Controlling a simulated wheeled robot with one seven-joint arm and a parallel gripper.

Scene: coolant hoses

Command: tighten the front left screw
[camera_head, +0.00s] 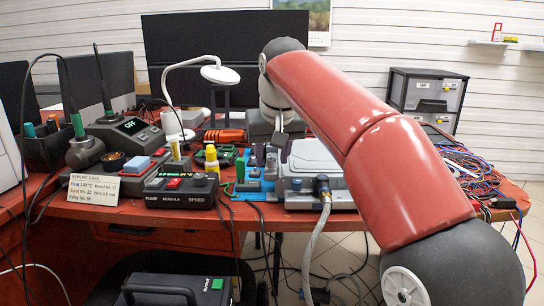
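A grey metal unit (315,158) sits on the red bench right of centre. A dark fitting (321,186) on its front side joins a pale hose (312,250) that hangs over the bench edge. My red arm crosses from the lower right and bends down behind the unit's left end. My gripper (280,138) is small and partly hidden there, above the unit's left end. I cannot tell whether it touches anything, or whether its fingers are apart. The front left screw is too small to make out.
A blue fixture (253,186) with small parts lies left of the unit. A black control box (181,190), yellow bottle (211,160), white lamp (220,74) and soldering station (128,135) crowd the left. Loose wires (470,165) cover the right. Cables hang over the front edge.

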